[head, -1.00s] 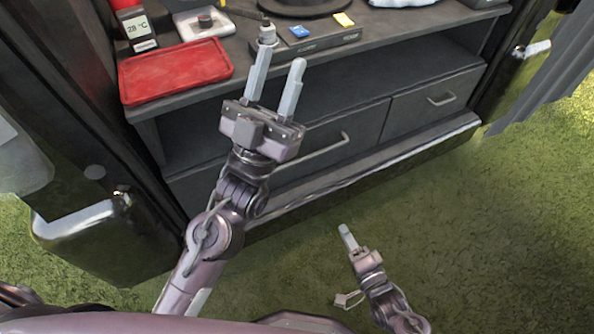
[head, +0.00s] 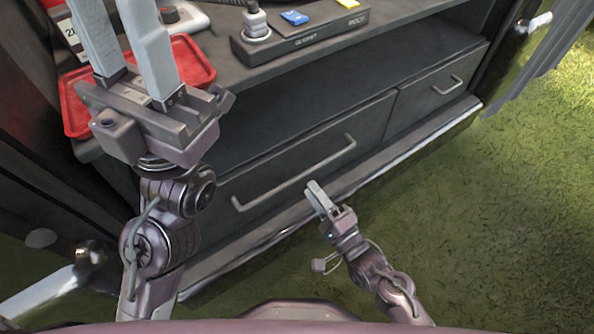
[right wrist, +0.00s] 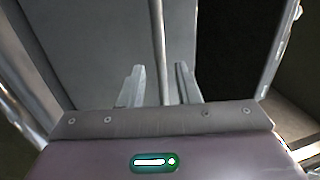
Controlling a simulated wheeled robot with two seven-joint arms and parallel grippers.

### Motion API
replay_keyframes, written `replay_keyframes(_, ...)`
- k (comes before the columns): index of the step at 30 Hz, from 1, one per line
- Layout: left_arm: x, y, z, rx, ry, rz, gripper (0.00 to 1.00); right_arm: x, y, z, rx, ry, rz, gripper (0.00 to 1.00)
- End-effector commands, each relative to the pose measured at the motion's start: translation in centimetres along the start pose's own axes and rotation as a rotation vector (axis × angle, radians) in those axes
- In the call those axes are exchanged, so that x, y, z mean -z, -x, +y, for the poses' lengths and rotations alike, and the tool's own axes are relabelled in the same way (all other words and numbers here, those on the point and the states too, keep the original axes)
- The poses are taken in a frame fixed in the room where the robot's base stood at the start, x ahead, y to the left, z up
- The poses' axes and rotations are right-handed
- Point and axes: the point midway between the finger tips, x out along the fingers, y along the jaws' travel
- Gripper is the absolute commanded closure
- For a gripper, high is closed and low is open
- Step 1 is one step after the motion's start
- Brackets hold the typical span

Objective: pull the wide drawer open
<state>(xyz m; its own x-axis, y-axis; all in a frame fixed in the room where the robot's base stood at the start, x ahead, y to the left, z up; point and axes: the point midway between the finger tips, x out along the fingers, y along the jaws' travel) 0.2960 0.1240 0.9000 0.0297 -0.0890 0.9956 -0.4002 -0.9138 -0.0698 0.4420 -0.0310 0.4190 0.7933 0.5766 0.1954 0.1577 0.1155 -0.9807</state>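The wide drawer (head: 290,163) is a dark grey front low in the cabinet. It looks shut, level with the narrow drawer beside it. Its long grey bar handle (head: 262,196) runs along the front. My right gripper (head: 316,190) is just in front of the handle, below its right half. In the right wrist view, the right gripper (right wrist: 158,85) has its fingers apart, with the handle bar (right wrist: 157,40) running between them; I cannot tell how deep it sits. My left gripper (head: 115,20) is open and empty at upper left, fingertips near the top picture edge.
A narrow drawer (head: 425,95) with a small handle is to the right. Above the drawers is an open shelf. The cabinet top carries a red tray (head: 78,112), behind my left gripper, and a power strip (head: 310,38). Green grassy floor (head: 470,210) is free at lower right.

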Motion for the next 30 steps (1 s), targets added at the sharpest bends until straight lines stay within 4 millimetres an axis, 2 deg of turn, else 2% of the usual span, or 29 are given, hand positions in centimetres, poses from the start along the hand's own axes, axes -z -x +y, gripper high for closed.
replay_keyframes(3,0.0,0.6,0.1,-0.005,-0.002,0.011,0.64,0.0,-2.1,0.2,0.004,0.000,0.000,0.70)
replay_keyframes(9,0.1,0.5,0.2,-0.015,-0.004,0.030,0.64,0.0,-4.8,0.1,0.002,0.001,0.000,0.70)
replay_keyframes(14,0.1,0.2,0.3,-0.019,-0.005,0.037,0.64,0.0,-5.7,0.1,0.000,0.001,0.000,0.70)
replay_keyframes(21,0.1,0.1,0.3,-0.019,-0.005,0.039,0.64,0.0,-5.7,0.0,-0.001,0.001,0.000,0.70)
replay_keyframes(28,0.1,0.1,0.3,-0.019,-0.005,0.038,0.64,0.0,-5.7,0.0,-0.001,0.001,0.000,1.00)
replay_keyframes(30,0.1,0.1,0.3,-0.019,-0.005,0.038,0.64,0.0,-5.7,0.0,-0.001,0.001,0.000,1.00)
